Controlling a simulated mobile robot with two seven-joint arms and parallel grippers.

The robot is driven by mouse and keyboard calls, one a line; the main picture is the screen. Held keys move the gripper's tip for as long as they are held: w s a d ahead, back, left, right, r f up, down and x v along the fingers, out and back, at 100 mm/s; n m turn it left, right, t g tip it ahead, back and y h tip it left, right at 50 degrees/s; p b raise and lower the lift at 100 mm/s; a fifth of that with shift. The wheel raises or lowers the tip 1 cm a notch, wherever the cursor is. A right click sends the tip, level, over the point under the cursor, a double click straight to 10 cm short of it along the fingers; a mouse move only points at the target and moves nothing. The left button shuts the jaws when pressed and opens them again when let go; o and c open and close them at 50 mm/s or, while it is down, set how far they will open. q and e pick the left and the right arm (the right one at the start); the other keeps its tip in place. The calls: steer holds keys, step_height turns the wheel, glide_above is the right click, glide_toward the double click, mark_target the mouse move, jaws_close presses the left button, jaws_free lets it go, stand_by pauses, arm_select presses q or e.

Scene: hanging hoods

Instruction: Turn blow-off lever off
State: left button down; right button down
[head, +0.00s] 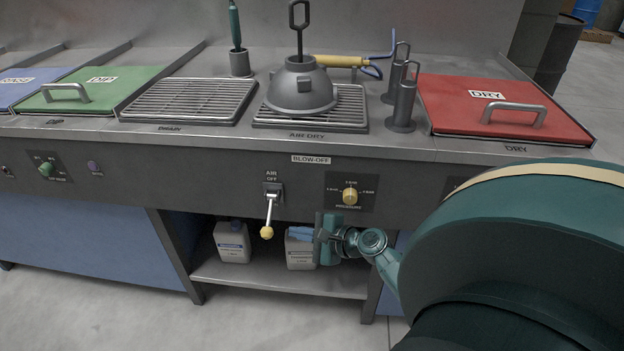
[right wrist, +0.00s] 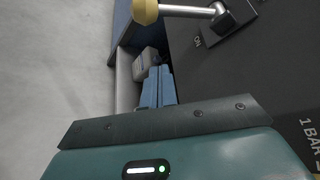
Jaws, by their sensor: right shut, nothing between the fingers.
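The blow-off lever (head: 271,210) is a metal rod with a yellow knob (head: 267,232), on a plate under the labels AIR and OFF. It points down and slightly left. In the right wrist view the knob (right wrist: 146,11) is at the top, and ON is printed beside the lever's base (right wrist: 226,21). My right gripper (head: 297,233) is right of the knob at about its height, apart from it. Its blue fingers (right wrist: 158,82) are shut and empty, pointing left toward the knob's side. My left gripper is not in view.
A yellow pressure knob (head: 350,195) is on the panel to the right of the lever. White jugs (head: 232,242) stand on the shelf (head: 240,276) below. A grey hood (head: 300,90) sits on the air-dry grate above. A red lid (head: 500,108) is at right.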

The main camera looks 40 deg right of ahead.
mark_target(269, 217)
steer(key=a, duration=0.1)
steer(key=w+a+r, duration=0.1)
steer(key=w+a+p, duration=0.1)
steer(key=shift+a+r, duration=0.15)
steer(key=shift+a, duration=0.25)
